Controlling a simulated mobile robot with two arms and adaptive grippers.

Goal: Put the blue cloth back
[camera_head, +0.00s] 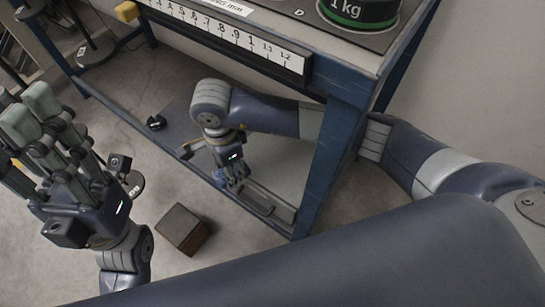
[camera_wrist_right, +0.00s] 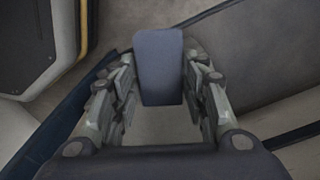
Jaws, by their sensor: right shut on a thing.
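The blue cloth (camera_wrist_right: 158,65) shows in the right wrist view as a flat blue-grey piece standing up between the fingers. My right gripper (camera_wrist_right: 160,88) is shut on it. In the head view my right gripper (camera_head: 237,180) reaches under the bench, low over its lower shelf (camera_head: 285,172). A small bluish patch (camera_head: 219,177) beside its fingers looks like the cloth, mostly hidden. My left gripper (camera_head: 30,110) is large at the left edge, well away from the cloth, its fingers overlapping in the view.
The blue-framed bench (camera_head: 327,165) stands over my right arm, its leg close by. A grey tray-like piece (camera_head: 268,203) lies beside the right gripper. A brown box (camera_head: 183,229) is on the floor. A 1 kg weight (camera_head: 360,10) stands on top.

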